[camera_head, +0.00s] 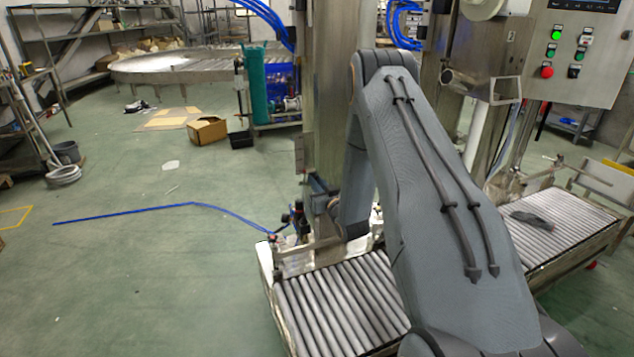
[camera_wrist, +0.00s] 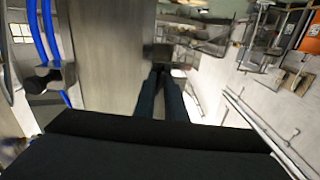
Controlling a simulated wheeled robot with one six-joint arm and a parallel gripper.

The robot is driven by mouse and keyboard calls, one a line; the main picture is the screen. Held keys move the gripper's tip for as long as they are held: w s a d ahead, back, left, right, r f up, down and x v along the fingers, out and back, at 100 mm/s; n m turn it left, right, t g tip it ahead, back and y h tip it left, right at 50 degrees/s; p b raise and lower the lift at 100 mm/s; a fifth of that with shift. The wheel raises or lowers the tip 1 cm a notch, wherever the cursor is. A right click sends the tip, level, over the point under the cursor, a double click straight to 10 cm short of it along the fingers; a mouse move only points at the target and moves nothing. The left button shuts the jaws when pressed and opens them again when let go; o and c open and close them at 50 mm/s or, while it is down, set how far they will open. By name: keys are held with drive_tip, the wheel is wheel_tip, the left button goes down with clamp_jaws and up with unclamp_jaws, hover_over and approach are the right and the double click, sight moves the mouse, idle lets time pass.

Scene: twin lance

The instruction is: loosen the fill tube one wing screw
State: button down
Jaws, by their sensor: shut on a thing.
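In the wrist view my gripper (camera_wrist: 163,72) shows as two dark fingers drawn together at their tips. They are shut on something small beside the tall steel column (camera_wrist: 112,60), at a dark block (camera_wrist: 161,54). The fill tube one wing screw is too small and covered by the fingertips to make out clearly. In the head view my arm runs up and bends down behind itself, so my gripper and the screw are hidden there. The steel column (camera_head: 335,90) stands just left of my arm.
A roller conveyor (camera_head: 335,308) lies below the column, with another (camera_head: 575,225) at right holding a dark object (camera_head: 532,220). A control panel (camera_head: 577,50) hangs upper right. Blue hoses (camera_wrist: 48,30) run left of the column. The green floor at left is mostly open.

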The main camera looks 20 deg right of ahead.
drive_tip(key=shift+w+a+r, duration=0.2)
drive_tip(key=shift+w+r, duration=0.05)
drive_tip(key=shift+w, duration=0.1)
drive_tip(key=n, duration=0.4)
drive_tip(key=shift+n, duration=0.3)
drive_tip(key=c, duration=1.9)
unclamp_jaws()
drive_tip(key=shift+s+d+f+p, duration=0.15)
drive_tip(key=shift+s+p, duration=0.5)
drive_tip(key=shift+s, duration=0.9)
drive_tip(key=shift+s+d+f+p, duration=0.1)
drive_tip(key=shift+s+p, duration=0.5)
drive_tip(key=shift+s, duration=0.95)
drive_tip(key=shift+w+a, duration=0.1)
